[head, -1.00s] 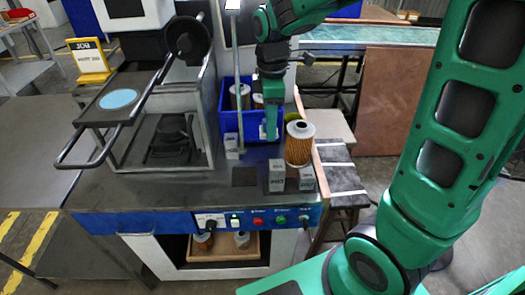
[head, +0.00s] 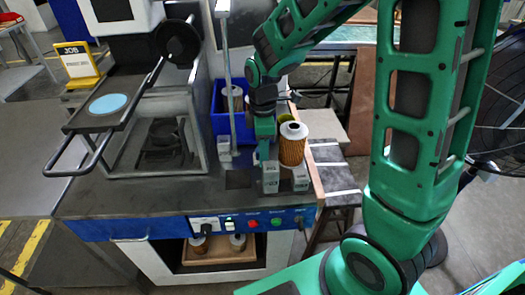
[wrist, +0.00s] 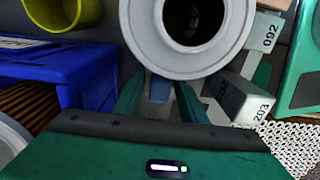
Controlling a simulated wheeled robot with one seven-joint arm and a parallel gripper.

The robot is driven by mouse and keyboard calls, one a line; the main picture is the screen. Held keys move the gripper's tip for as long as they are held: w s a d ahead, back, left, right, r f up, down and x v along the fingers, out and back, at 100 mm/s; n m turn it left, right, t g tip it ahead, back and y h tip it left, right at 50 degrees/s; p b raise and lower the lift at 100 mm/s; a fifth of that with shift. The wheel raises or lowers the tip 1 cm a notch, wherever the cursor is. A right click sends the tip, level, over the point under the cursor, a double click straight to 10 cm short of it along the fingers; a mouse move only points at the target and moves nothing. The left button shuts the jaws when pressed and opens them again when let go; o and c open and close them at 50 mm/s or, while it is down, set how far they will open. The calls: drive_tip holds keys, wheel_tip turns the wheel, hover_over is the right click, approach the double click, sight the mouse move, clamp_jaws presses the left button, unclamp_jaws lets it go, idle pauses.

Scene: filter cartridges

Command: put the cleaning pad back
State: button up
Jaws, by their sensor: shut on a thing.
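My gripper (head: 264,157) points down over the bench, just left of a tall filter cartridge (head: 292,146) with pleated brown sides and a pale top. It is shut on a small blue-grey piece, which looks like the cleaning pad (wrist: 160,88). The fingers hide most of the piece. In the wrist view the cartridge's grey ringed top (wrist: 186,60) fills the upper middle, close beyond the fingers. A dark square patch (head: 238,179) lies flat on the bench, left of and in front of my gripper.
Grey numbered blocks (head: 271,178) stand in front of the cartridge; another block (wrist: 247,100) shows right of the fingers. A blue bin (head: 221,122) with cartridges is behind. A yellow-green cup (head: 284,115) stands behind the tall cartridge. A press with a frame (head: 160,140) fills the left.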

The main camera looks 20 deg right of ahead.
drive_tip(key=o, duration=1.3)
wheel_tip(320, 180, up, 12)
